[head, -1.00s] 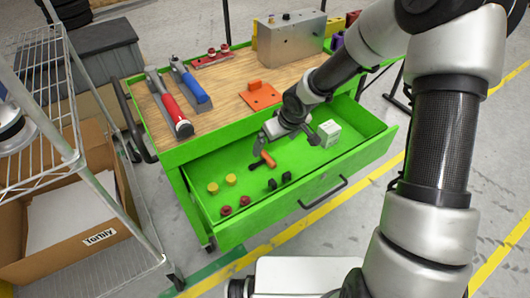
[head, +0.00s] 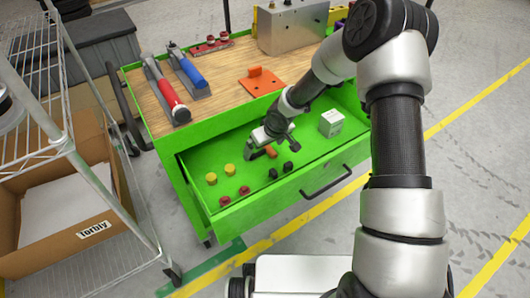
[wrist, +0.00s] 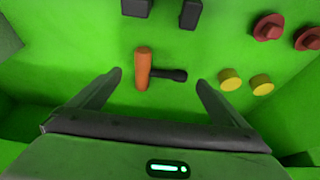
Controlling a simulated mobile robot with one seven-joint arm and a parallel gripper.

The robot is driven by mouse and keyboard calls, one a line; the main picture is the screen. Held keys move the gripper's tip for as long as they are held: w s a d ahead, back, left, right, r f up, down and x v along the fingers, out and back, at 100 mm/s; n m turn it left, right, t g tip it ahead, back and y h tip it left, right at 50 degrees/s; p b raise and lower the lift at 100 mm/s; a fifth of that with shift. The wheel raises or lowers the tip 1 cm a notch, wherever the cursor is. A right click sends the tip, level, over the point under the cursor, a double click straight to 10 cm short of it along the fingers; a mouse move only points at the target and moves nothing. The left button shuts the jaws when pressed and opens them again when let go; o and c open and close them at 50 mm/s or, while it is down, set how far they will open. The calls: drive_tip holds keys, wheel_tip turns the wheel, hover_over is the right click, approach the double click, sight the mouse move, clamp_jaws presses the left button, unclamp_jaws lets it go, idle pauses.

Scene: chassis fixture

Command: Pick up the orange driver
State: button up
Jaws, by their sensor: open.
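The orange driver (wrist: 143,68) lies on the green drawer floor in the wrist view, with its orange handle at left and a dark shaft pointing right. In the head view only part of its orange handle (head: 271,153) shows beside my gripper. My gripper (wrist: 160,80) is open, with one finger on each side of the driver, and nothing is held. The fingers look apart from the driver; the exact height above the drawer floor is hard to tell. In the head view my gripper (head: 262,145) reaches down into the open drawer.
The drawer (head: 320,160) of the green cart also holds two yellow knobs (wrist: 246,82), two red knobs (wrist: 285,32), two black parts (wrist: 163,12) and a white box (head: 331,122). The drawer walls surround my gripper. Tools lie on the wooden cart top (head: 220,112).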

sight(261, 152)
drive_tip(key=x, duration=0.3)
drive_tip(key=shift+a+b, duration=0.1)
drive_tip(key=shift+b, duration=0.2)
drive_tip(key=c, duration=1.2)
